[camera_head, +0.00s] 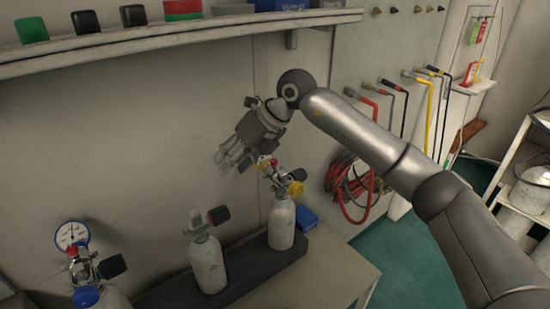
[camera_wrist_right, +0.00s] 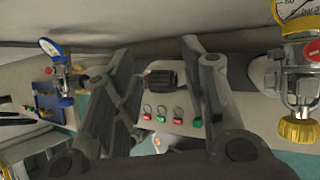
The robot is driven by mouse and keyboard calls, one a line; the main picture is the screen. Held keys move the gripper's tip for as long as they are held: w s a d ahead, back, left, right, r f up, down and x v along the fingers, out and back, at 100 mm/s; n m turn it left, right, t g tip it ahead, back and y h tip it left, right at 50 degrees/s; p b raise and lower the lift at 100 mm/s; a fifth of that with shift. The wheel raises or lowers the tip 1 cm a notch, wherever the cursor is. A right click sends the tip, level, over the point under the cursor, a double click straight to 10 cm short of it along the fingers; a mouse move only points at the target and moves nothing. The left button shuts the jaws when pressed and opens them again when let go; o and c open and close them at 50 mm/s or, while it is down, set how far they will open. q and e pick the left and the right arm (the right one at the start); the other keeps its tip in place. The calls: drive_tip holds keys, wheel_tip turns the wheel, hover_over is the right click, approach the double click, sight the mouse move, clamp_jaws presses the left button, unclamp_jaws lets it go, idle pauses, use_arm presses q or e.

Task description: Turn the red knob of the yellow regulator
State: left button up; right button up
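The yellow regulator (camera_head: 294,187) sits on top of a white cylinder (camera_head: 281,224) on a dark rack by the wall. A small red part (camera_head: 273,162) shows at its upper left, close to my right gripper's fingers. My right gripper (camera_head: 233,160) is above and left of this regulator, fingers spread and empty. In the right wrist view the right gripper (camera_wrist_right: 163,62) is open, and the yellow regulator (camera_wrist_right: 297,128) stands right of the fingers, apart from them. A red patch (camera_wrist_right: 311,48) there is cut by the frame edge. My left gripper is out of view.
A middle cylinder (camera_head: 207,264) carries a valve with a black knob. A blue regulator with a white gauge (camera_head: 72,235) stands at the lower left. A shelf (camera_head: 150,36) runs above. Red hoses (camera_head: 352,188) hang on the wall at the right.

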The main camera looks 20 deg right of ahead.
sight(274, 161)
drive_tip(key=w+d+r+m+h, duration=0.1)
drive_tip(key=d+r+h, duration=0.15)
drive_tip(key=d, duration=0.35)
drive_tip(key=w+d+r+m+h, duration=0.1)
drive_tip(key=d+r+h, duration=0.15)
drive_tip(key=d, duration=0.35)
drive_tip(key=x, duration=0.3)
drive_tip(key=p+x, duration=0.1)
drive_tip(key=x, duration=0.3)
drive_tip(key=p+x, duration=0.1)
drive_tip(key=x, duration=0.3)
drive_tip(key=shift+d, duration=0.35)
drive_tip(key=shift+t, duration=0.3)
drive_tip(key=shift+c, duration=0.4)
